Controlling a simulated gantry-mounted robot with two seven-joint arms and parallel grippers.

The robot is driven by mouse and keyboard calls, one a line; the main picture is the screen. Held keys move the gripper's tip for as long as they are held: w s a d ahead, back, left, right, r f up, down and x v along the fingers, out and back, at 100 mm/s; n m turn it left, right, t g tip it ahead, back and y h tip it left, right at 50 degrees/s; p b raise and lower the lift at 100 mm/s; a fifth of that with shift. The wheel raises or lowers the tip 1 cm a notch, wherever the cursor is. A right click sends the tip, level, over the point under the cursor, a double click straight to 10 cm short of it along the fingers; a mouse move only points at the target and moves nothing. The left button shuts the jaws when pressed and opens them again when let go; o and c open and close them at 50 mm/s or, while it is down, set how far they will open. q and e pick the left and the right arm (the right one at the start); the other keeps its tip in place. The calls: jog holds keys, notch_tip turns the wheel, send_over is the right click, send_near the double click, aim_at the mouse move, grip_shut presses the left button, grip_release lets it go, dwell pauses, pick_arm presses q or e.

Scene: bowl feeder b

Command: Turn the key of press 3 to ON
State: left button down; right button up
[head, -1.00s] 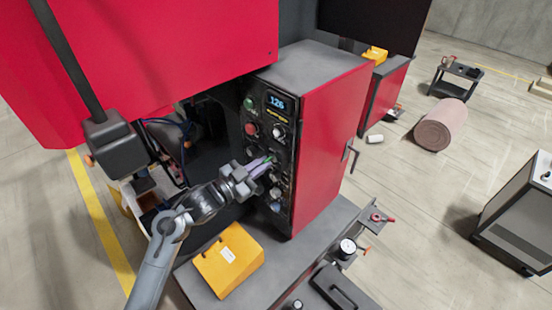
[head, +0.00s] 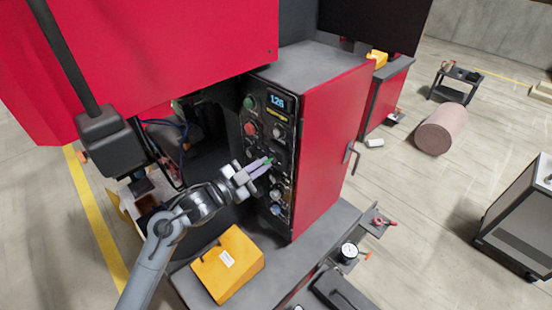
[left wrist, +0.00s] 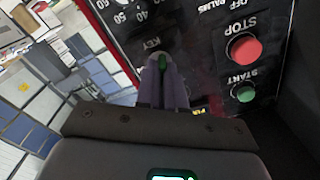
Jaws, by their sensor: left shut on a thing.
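The press's dark control panel (head: 265,140) is on the front of the red cabinet (head: 322,145), with a lit display reading 126. My left gripper (head: 267,162) reaches the middle of the panel, its pale fingers shut. In the left wrist view the fingers (left wrist: 163,72) are closed on a small green-topped key (left wrist: 162,62) just below a KEY label. The fingers hide most of the key and its switch, so its ON or OFF position cannot be read. My right gripper is not in view.
A red STOP button (left wrist: 243,48) and a green START button (left wrist: 243,93) sit close to the fingers. A yellow box (head: 228,263) lies on the grey base below my arm. A black box (head: 102,135) hangs at left.

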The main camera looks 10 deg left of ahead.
pick_arm(q)
jog(key=m+b, duration=0.2)
jog(key=m, duration=0.1)
dwell(0.5)
jog(key=m+b, duration=0.4)
jog(key=m, duration=0.1)
dwell(0.7)
dwell(0.4)
jog(key=shift+b, duration=0.35)
